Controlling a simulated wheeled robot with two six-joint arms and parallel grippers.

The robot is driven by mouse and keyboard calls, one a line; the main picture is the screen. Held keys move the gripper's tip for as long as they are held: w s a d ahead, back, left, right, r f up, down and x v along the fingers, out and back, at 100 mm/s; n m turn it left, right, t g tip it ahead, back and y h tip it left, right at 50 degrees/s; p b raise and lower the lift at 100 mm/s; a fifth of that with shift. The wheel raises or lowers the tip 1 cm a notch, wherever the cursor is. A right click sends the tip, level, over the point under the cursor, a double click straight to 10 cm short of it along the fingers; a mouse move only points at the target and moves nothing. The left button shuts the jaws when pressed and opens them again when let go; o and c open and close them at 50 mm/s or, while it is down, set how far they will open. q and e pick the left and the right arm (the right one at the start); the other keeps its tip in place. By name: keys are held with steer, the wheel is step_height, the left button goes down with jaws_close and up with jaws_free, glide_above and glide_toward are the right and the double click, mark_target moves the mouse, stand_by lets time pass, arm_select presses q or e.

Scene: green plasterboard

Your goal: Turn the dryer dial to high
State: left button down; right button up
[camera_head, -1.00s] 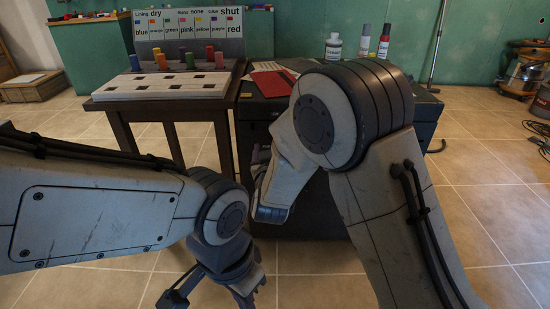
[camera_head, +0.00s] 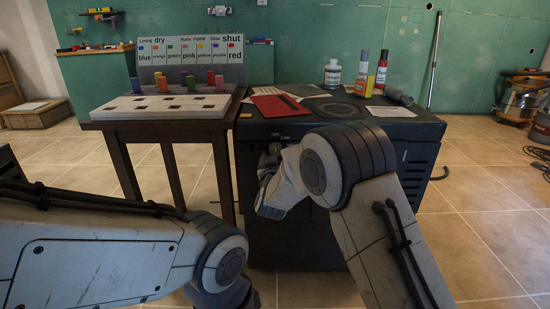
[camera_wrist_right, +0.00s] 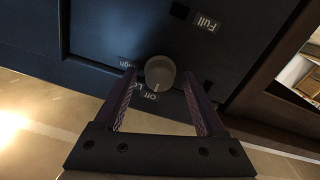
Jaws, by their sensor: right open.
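The dryer (camera_head: 345,200) is a dark box in the middle of the head view, with its dark front facing me. Its grey round dial (camera_wrist_right: 160,72) shows in the right wrist view, with partly hidden labels around it; one reads off. My right gripper (camera_wrist_right: 159,78) is open, with one finger on each side of the dial; contact is not clear. In the head view the right gripper (camera_head: 268,163) is at the dryer's upper front left, partly hidden by my wrist. My left gripper is below the picture.
A second knob (camera_wrist_right: 180,10) sits near a "Full" label. Bottles (camera_head: 363,75), a red folder (camera_head: 280,105) and a dark cylinder (camera_head: 399,96) lie or stand on the dryer top. A wooden table (camera_head: 160,124) with coloured pegs stands left.

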steer(key=shift+w, duration=0.1)
jaws_close()
